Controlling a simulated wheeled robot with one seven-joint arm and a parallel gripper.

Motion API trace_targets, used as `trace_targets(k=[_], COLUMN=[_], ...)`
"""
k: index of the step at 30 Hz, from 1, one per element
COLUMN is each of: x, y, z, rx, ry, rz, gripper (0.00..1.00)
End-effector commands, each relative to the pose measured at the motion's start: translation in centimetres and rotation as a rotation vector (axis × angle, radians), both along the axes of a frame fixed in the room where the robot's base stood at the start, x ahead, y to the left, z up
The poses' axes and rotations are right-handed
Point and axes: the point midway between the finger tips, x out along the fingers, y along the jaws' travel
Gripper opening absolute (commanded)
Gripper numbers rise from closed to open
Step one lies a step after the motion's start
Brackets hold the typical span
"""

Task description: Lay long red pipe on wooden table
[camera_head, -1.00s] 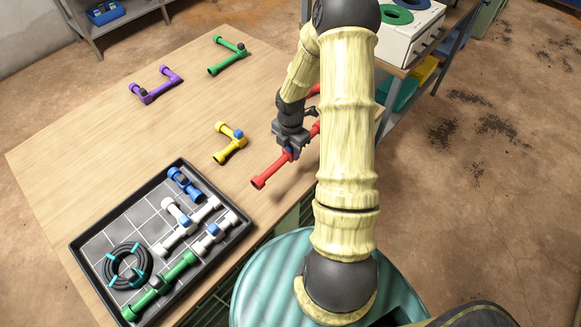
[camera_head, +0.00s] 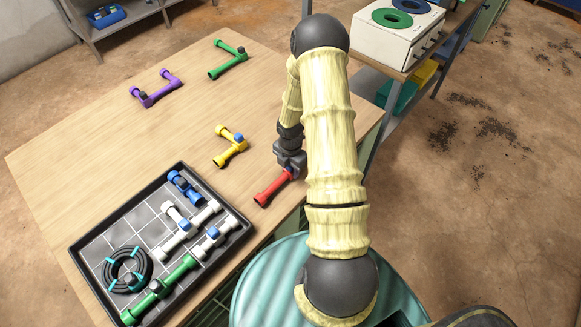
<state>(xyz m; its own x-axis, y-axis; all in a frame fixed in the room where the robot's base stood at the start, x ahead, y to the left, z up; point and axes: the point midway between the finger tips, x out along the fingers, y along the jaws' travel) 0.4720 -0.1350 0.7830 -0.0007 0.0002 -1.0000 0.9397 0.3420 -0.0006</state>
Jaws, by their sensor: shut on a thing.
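The long red pipe (camera_head: 268,192) is in my gripper (camera_head: 291,168), near the right edge of the wooden table (camera_head: 120,150). My gripper is shut on the pipe by a blue part. The pipe's near-left end shows; its far part is hidden behind my arm. The pipe is over or on the table top; I cannot tell whether it touches the wood.
A dark tray (camera_head: 88,243) at the table's front holds white, blue and green pipe parts and a black hose coil (camera_head: 128,269). A yellow fitting (camera_head: 230,146), a purple fitting (camera_head: 155,90) and a green fitting (camera_head: 228,60) lie on the table. Its middle is clear.

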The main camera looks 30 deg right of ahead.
Motion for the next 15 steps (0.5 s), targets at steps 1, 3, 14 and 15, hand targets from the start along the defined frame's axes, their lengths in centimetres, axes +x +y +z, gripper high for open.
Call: trace_targets(k=[1,3,14,15], x=[0.02,0.02,-0.01,-0.01], y=[-0.02,-0.02,-0.03,-0.03], z=[0.07,0.07,-0.22,-0.22], rx=[-0.001,-0.001,0.0,0.0], ry=[-0.001,0.0,0.0,0.0], rz=[0.0,-0.001,-0.001,-0.001], gripper=[0.08,0.08,0.56,0.56])
